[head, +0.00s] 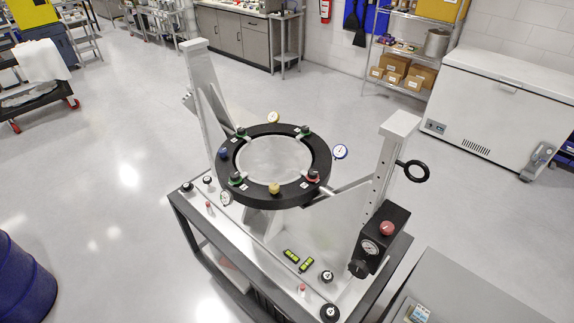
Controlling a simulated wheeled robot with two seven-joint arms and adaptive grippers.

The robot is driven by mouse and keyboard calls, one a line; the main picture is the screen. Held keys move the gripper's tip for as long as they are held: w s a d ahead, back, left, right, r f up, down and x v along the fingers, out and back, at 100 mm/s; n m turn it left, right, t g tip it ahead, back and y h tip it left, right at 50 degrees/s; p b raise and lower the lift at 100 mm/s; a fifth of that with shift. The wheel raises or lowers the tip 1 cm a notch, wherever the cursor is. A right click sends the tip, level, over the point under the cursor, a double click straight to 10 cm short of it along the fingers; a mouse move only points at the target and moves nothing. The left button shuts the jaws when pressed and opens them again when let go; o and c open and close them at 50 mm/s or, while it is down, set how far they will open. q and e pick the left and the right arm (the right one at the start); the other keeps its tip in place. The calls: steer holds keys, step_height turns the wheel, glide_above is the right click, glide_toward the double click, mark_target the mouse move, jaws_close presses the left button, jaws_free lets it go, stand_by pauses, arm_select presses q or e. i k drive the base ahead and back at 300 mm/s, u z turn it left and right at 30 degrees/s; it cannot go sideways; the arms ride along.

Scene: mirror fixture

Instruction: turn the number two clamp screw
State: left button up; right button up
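The mirror fixture has a black ring (272,199) around a round silvery mirror (273,158), held between two grey uprights. Clamps with dark knobs sit on the ring: a back-left one (241,131), a back-right one (305,130), a front-left one with green (236,177) and a front-right one with red (312,175). A blue knob (224,153) and a yellow knob (274,188) are also on the ring. Small white labels lie by the clamps. Their numbers are too small to read, so I cannot tell which is number two. Neither gripper is in view.
Dial gauges (340,152) stand around the ring. The right upright (384,175) carries a black handwheel (412,171). A black box (380,238) with a red button stands on the base. Two yellow-green levels (299,261) lie in front. A grey cabinet (470,290) is at front right.

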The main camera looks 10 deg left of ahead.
mark_target(312, 175)
steer(key=z, duration=1.85)
steer(key=k, duration=0.35)
steer(key=u, duration=1)
